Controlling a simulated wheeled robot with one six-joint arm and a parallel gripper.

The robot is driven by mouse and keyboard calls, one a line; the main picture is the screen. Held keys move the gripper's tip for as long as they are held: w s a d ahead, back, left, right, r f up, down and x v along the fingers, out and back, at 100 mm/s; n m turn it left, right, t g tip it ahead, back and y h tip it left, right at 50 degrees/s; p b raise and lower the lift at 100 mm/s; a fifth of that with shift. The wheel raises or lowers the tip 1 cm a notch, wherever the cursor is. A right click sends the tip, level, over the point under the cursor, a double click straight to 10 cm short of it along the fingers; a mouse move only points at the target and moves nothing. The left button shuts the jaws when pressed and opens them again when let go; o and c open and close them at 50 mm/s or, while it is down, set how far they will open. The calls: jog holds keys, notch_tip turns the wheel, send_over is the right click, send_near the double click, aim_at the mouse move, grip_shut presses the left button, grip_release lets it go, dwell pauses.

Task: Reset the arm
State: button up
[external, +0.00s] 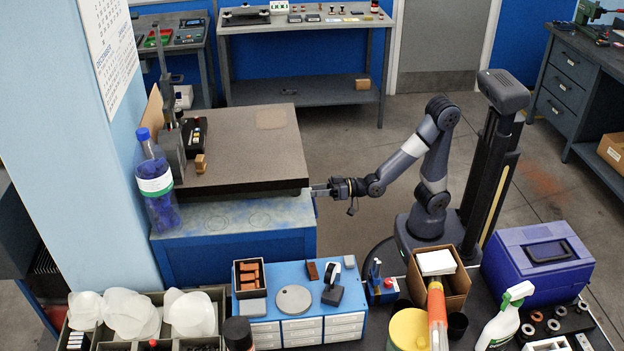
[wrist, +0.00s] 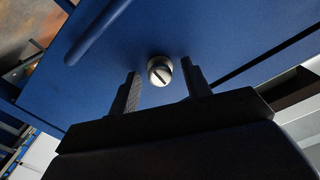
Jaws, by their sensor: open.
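My arm reaches left from its column to the right side of the blue stand (external: 235,252). My gripper (external: 318,190) is at the stand's upper right edge, just below the dark surface plate (external: 240,150). In the wrist view my gripper (wrist: 161,74) is open, with its two fingers pointing at a blue panel (wrist: 225,35). A round silver slotted knob or lock (wrist: 160,70) on the panel shows between the fingertips. I cannot tell whether either finger touches it. Nothing is seen held.
A blue bottle (external: 157,185) and a height gauge stand at the plate's left. In front are a blue-and-white drawer unit (external: 305,328), a cardboard box (external: 440,282) and a purple case (external: 535,262). Open floor lies behind my arm.

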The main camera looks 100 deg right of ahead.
jog(key=shift+n+p, duration=1.4)
jog(key=shift+n, duration=0.1)
